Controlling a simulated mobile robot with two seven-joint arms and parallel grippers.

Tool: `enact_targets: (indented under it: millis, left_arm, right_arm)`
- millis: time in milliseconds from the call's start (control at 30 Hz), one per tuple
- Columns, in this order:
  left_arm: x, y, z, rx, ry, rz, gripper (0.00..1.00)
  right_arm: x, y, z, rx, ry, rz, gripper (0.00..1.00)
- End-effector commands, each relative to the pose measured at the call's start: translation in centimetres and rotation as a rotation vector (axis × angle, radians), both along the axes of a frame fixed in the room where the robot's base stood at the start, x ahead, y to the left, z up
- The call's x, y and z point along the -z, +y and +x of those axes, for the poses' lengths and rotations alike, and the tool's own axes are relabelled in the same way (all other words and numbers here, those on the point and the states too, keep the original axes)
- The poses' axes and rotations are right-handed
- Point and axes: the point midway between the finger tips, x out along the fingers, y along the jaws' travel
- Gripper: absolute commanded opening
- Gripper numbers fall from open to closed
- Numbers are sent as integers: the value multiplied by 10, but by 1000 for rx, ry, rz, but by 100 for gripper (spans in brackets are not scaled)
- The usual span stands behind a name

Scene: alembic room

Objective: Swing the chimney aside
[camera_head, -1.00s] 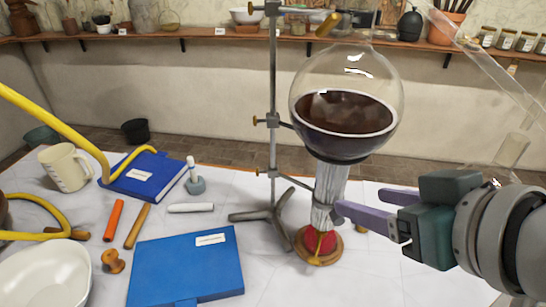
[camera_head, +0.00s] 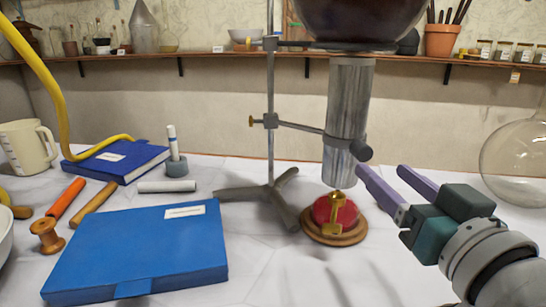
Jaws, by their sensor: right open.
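The chimney (camera_head: 347,110) is a grey metal cylinder. It hangs upright on a clamp arm from the stand rod (camera_head: 270,90), under the dark-filled flask (camera_head: 362,18). I see no contact. My left gripper is out of view.
The stand's tripod foot (camera_head: 262,197) spreads left of the burner. Blue books (camera_head: 140,252), a yellow hose (camera_head: 55,90) and a white mug (camera_head: 27,147) lie or stand at left. A clear glass flask (camera_head: 515,160) is at right. The table front right of the blue book is clear.

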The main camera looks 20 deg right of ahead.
Motion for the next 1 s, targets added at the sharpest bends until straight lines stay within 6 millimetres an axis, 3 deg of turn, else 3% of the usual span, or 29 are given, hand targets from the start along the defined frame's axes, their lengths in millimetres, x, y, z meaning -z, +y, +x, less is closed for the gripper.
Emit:
enact_targets:
  millis: [200, 433, 867, 1000]
  left_arm:
    - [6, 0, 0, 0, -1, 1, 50]
    - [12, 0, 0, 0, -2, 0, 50]
    - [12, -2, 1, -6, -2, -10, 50]
    - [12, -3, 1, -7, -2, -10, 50]
  right_arm:
    - [-1, -9, 40, 0, -4, -2, 64]
    - [0, -16, 73, 1, 0, -1, 64]
    - [-1, -18, 83, 1, 2, -1, 64]
    - [-1, -18, 83, 1, 2, -1, 48]
